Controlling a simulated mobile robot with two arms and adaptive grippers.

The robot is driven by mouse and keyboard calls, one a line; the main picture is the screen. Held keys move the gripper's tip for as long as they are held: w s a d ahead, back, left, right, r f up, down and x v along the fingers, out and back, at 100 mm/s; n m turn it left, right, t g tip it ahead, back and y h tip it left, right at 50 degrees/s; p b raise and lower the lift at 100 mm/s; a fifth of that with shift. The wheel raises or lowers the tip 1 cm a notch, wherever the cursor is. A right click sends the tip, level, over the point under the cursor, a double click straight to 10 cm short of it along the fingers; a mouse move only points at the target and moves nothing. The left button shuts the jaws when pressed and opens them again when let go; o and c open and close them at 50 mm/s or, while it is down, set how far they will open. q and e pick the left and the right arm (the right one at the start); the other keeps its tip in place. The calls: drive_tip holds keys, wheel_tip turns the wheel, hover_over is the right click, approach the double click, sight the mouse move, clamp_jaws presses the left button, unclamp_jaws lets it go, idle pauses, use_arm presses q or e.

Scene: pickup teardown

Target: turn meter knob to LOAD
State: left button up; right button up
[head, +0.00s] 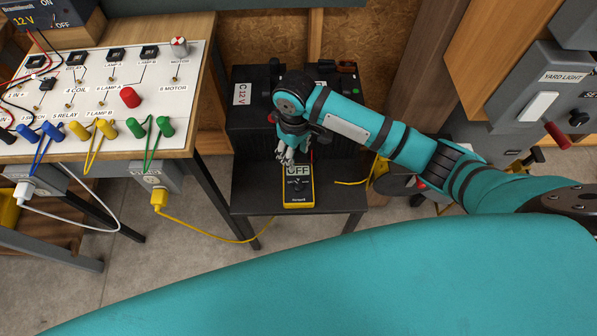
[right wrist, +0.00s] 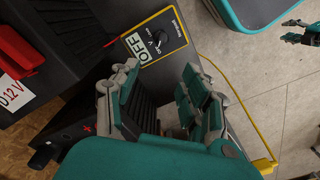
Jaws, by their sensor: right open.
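The yellow meter (head: 299,200) lies on a small dark table, with a large OFF label at its upper end. It also shows in the right wrist view (right wrist: 172,50), with small markings on its dark face. The knob (right wrist: 163,38) is small there, and I cannot tell its pointer's direction. My right gripper (head: 285,157) is open and empty, just beyond the meter's OFF end. In the right wrist view its spread fingers (right wrist: 160,97) stand apart, short of the meter. My left gripper (right wrist: 297,33) seems to show at the upper right there; its jaws are unclear.
Dark battery blocks (head: 257,105) stand behind the meter on the table (head: 257,190). A white switch panel (head: 120,60) with coloured plugs is at the left. A yellow cable (head: 205,235) hangs below it. A grey yard light box (head: 545,95) is at the right.

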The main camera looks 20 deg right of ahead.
hover_over(296, 182)
wheel_tip(296, 182, down, 6)
wheel_tip(296, 182, down, 9)
drive_tip(key=shift+f+b, duration=0.1)
drive_tip(key=shift+b, duration=0.85)
drive_tip(key=shift+f, duration=0.45)
use_arm(q)
drive_tip(key=shift+a+f, duration=0.3)
drive_tip(key=shift+f, duration=0.25)
drive_tip(key=shift+a+f, duration=0.3)
drive_tip(key=shift+f, duration=0.2)
use_arm(e)
drive_tip(key=shift+f, duration=0.1)
clamp_jaws()
